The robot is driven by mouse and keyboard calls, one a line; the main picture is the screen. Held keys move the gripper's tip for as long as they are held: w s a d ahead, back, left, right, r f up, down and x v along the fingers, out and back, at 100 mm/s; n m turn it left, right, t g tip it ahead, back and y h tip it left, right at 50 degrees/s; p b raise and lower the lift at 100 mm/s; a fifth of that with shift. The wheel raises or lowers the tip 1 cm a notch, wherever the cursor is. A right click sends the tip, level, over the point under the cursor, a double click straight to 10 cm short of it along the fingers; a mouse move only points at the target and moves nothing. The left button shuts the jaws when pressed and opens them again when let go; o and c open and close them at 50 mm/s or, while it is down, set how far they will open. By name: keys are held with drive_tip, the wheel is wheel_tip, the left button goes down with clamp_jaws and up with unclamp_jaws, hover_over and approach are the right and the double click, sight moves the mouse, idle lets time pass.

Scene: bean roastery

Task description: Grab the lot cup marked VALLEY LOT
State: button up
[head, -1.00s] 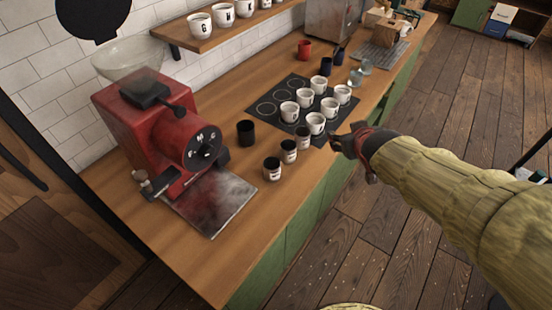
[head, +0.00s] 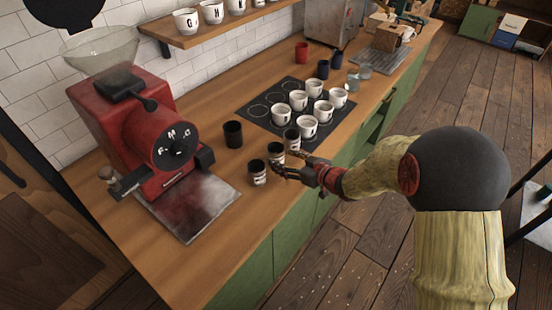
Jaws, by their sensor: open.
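Three dark cups with white label bands stand in a row near the counter's front edge: a near one (head: 257,174), a middle one (head: 276,151) and a far one (head: 292,139). The print on their labels is too small to read, so I cannot tell which is VALLEY LOT. My gripper (head: 279,171) is open and empty, just right of the near and middle cups. Its fingers point left toward them and partly overlap the middle cup's lower edge. I cannot tell if they touch.
A plain black cup (head: 233,134) stands behind the row. A red grinder (head: 150,130) with a metal tray (head: 190,208) is on the left. Several white cups (head: 308,127) sit on a dark mat (head: 256,117) beyond. The counter's front edge runs below my gripper.

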sight(282, 159)
drive_tip(key=shift+b+x, duration=0.7)
drive_tip(key=shift+x, duration=1.3)
drive_tip(key=shift+c, duration=0.8)
drive_tip(key=c, duration=0.7)
drive_tip(key=shift+c, duration=0.7)
